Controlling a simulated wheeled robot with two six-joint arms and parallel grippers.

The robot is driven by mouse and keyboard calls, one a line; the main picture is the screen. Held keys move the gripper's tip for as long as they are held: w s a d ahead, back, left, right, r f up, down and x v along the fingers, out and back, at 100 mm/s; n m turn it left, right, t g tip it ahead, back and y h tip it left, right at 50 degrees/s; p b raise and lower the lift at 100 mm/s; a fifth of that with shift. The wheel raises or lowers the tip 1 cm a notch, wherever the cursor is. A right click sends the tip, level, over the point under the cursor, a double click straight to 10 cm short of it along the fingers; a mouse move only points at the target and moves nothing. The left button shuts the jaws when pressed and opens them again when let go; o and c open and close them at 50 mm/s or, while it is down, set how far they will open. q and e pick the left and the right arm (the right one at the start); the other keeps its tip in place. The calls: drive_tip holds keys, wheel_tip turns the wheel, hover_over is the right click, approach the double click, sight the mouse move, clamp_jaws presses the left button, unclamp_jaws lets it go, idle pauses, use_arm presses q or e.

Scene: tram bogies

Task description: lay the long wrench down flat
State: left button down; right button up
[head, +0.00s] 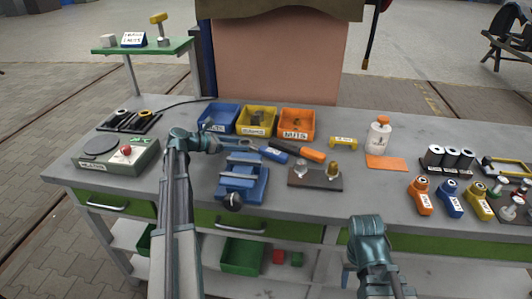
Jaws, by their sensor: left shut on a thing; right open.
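My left gripper (213,144) is over the bench, just behind the blue vise (242,178). It is shut on a thin grey tool, which I take to be the long wrench (236,143); it reaches right from the jaws, and its far end is hard to separate from the tools beyond. I cannot tell how far it is above the bench. A blue-handled tool (273,154) and an orange-handled tool (312,155) are to the right of it. My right gripper (367,226) is open near the bench's front edge; its fingertips are mostly hidden by its own body.
Blue, yellow and orange bins (297,136) stand behind the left gripper. A dark plate with fittings (315,180), a white bottle (379,138) and coloured bottles (450,200) stand to the right. A grey-green box (117,157) is at left. The bench (365,190) is clear at centre right.

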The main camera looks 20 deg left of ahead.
use_arm(q)
wheel_tip(320, 180, up, 10)
drive_tip(key=p, duration=1)
drive_tip(key=shift+s, duration=0.1)
idle(0.4)
drive_tip(key=shift+s+a+n+t+y, duration=1.2)
drive_tip(key=shift+s+a+n+y, duration=1.1)
drive_tip(key=shift+s+a+y, duration=0.1)
wheel_tip(320, 180, down, 10)
drive_tip(key=b, duration=0.9)
drive_tip(key=shift+r+b, duration=0.1)
drive_tip(key=shift+b, duration=0.25)
